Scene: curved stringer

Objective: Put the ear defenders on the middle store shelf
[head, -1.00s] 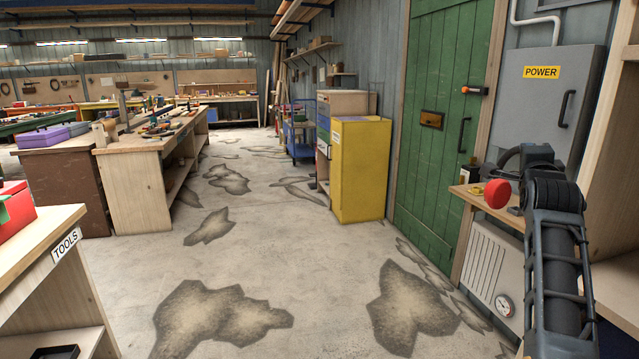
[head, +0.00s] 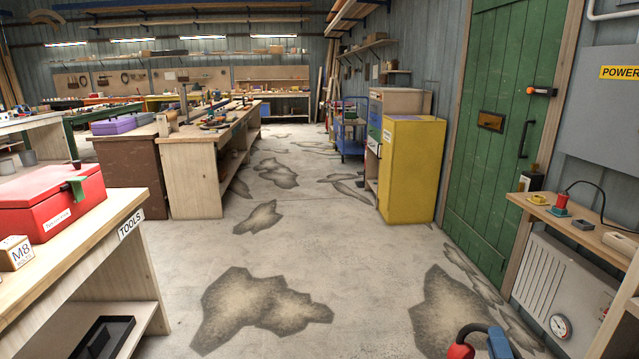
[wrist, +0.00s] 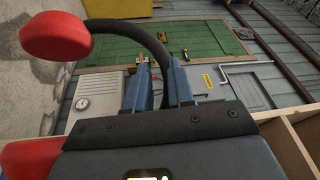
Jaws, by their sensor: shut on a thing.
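The ear defenders show in the wrist view as a red cup (wrist: 55,37) on a dark curved headband (wrist: 130,30). My gripper (wrist: 159,68) is shut on the headband, which passes between its two blue-grey fingers. A second red shape at the lower left of that view may be the other cup. In the head view a red cup (head: 460,351) shows at the bottom edge beside a blue part of my gripper (head: 500,345); the rest is cut off. I cannot identify the middle store shelf; pale wooden boards (wrist: 292,145) show at the lower right of the wrist view.
A tools bench (head: 135,205) with a red box (head: 50,205) stands at left. A yellow cabinet (head: 410,170), green door (head: 505,130) and small wall shelf (head: 590,232) line the right. A wooden edge (head: 622,305) shows at lower right. The floor between is clear.

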